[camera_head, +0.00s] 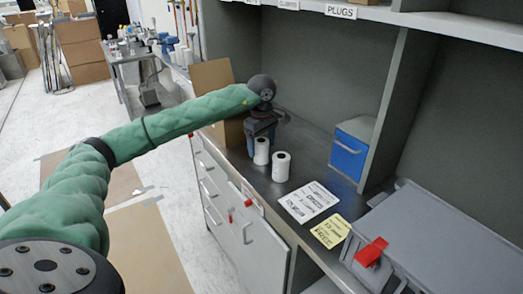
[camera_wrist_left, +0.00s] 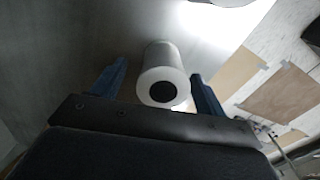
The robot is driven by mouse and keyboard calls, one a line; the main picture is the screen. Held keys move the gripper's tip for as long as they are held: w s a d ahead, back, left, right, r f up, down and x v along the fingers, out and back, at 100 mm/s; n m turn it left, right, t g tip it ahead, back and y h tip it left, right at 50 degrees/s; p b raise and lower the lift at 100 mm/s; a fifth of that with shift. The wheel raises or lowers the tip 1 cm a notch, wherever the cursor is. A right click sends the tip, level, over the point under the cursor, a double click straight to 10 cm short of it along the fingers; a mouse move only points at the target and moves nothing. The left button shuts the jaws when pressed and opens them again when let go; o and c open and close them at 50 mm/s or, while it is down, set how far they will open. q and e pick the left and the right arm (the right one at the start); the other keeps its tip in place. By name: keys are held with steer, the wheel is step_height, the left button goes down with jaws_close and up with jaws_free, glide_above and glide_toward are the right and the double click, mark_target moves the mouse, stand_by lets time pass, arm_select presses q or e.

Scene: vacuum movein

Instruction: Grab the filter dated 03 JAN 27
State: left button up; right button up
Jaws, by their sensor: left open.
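Two white cylindrical filters with dark round holes in their tops stand on the grey counter (camera_head: 309,160). The left filter (camera_head: 262,151) is right at my left gripper (camera_head: 258,150); the right filter (camera_head: 281,166) stands apart, a little nearer. In the left wrist view, one white filter (camera_wrist_left: 161,80) lies between the blue fingers of my open left gripper (camera_wrist_left: 155,85), with a gap at each side. Part of another pale thing shows at the top edge there. No date can be read on either filter. My right gripper is not in view.
A white printed sheet (camera_head: 308,202) and a yellow note (camera_head: 330,231) lie on the counter. A blue-fronted box (camera_head: 348,154) stands at the back. A grey case with a red latch (camera_head: 371,251) is at the right. A cardboard box (camera_head: 213,76) is behind my left arm.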

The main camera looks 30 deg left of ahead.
mark_target(261, 152)
arm_select(q)
steer(key=shift+s+f, duration=0.2)
steer(key=shift+f, duration=0.9)
steer(key=shift+w+f+p, duration=0.1)
steer(key=shift+f+p, duration=0.2)
steer(key=shift+f, duration=0.3)
steer(key=c, duration=1.1)
steer(key=shift+c, duration=0.2)
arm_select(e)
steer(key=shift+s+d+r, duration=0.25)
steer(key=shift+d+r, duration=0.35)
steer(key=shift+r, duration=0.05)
arm_select(q)
steer(key=shift+r, duration=0.1)
